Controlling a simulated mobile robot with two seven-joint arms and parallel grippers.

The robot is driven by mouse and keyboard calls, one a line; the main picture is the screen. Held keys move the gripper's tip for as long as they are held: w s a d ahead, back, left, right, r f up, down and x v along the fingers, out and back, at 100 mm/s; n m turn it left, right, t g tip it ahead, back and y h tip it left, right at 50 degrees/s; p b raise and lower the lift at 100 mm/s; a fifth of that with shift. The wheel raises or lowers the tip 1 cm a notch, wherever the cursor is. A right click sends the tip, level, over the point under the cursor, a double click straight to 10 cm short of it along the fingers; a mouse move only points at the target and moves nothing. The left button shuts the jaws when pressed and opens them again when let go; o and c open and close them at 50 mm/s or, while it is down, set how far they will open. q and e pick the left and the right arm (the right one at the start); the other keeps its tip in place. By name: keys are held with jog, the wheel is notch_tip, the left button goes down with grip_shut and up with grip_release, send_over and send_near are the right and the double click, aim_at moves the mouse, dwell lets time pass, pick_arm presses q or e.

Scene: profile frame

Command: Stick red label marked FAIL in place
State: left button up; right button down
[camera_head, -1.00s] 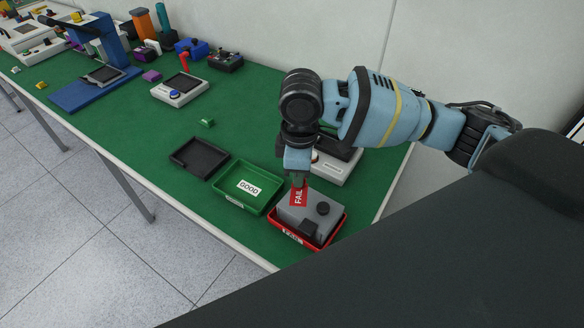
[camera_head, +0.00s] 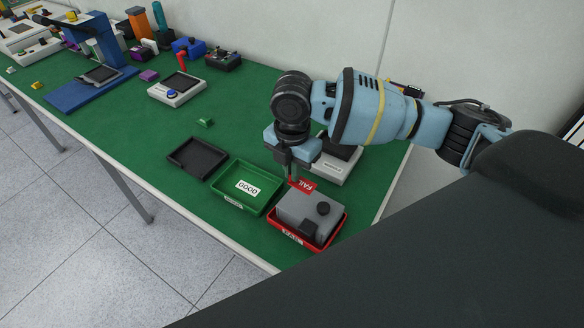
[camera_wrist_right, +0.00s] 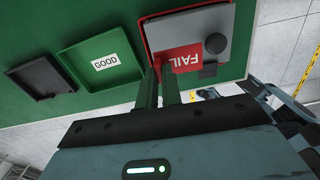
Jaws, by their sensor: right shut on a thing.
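The red label marked FAIL (camera_head: 304,185) is in the tips of my right gripper (camera_head: 292,177), which is shut on its edge. In the right wrist view the label (camera_wrist_right: 183,58) extends from the fingertips (camera_wrist_right: 161,72) and overlaps the grey box in the picture. The grey box (camera_head: 293,206) has a dark round knob and a dark block. It sits in the red tray (camera_head: 271,230) near the table's front right. In the head view the label is at the box's far edge; I cannot tell whether it touches the box. My left gripper is not in view.
A green tray (camera_head: 233,200) marked GOOD stands left of the red tray, and a black tray (camera_head: 168,158) is farther left. A white device (camera_head: 333,172) stands behind my right gripper. More devices and a blue stand (camera_head: 70,97) are far left.

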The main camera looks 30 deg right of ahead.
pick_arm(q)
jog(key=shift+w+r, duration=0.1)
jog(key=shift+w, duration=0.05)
pick_arm(e)
jog(key=shift+f, duration=2.65)
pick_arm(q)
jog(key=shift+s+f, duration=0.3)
pick_arm(e)
jog(key=shift+f, duration=0.15)
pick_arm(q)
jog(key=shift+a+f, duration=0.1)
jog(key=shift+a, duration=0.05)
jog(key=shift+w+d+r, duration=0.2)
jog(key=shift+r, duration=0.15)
